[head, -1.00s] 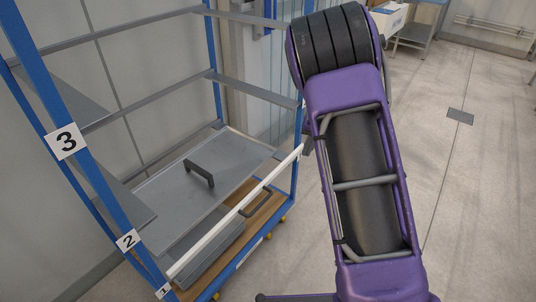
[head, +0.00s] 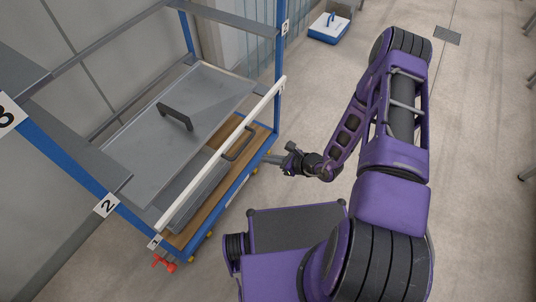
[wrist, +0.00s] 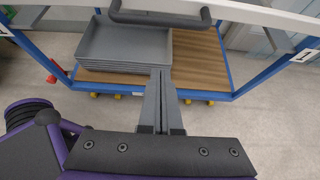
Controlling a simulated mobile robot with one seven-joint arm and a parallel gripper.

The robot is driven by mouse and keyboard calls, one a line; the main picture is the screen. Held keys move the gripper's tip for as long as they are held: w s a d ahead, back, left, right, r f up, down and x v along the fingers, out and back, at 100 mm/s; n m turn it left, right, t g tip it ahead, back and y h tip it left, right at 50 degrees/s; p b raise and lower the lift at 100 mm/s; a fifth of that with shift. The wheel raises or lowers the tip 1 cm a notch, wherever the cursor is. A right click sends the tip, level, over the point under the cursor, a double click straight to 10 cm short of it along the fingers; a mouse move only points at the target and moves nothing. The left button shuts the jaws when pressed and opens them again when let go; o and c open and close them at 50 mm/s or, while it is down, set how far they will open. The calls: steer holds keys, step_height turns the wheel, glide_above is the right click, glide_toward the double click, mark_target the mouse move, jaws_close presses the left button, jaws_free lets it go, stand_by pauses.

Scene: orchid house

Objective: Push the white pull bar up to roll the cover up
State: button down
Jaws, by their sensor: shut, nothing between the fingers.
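The white pull bar (head: 222,152) runs slantwise across the low front of the blue-framed rack, above the wooden bottom deck. In the wrist view the pull bar (wrist: 268,15) crosses the top right edge. My gripper (head: 269,160) is beside the rack's front right, outside it and apart from the bar. In the wrist view my gripper (wrist: 160,74) is shut and empty, its fingers pointing towards the deck and grey trays, with the bar beyond them. I cannot make out a cover sheet.
A blue-and-white box (head: 329,28) stands on the floor behind. Floor right of the rack is open.

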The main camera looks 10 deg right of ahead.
steer(key=x, duration=0.8)
steer(key=shift+w+r, duration=0.1)
steer(key=shift+r, duration=2.1)
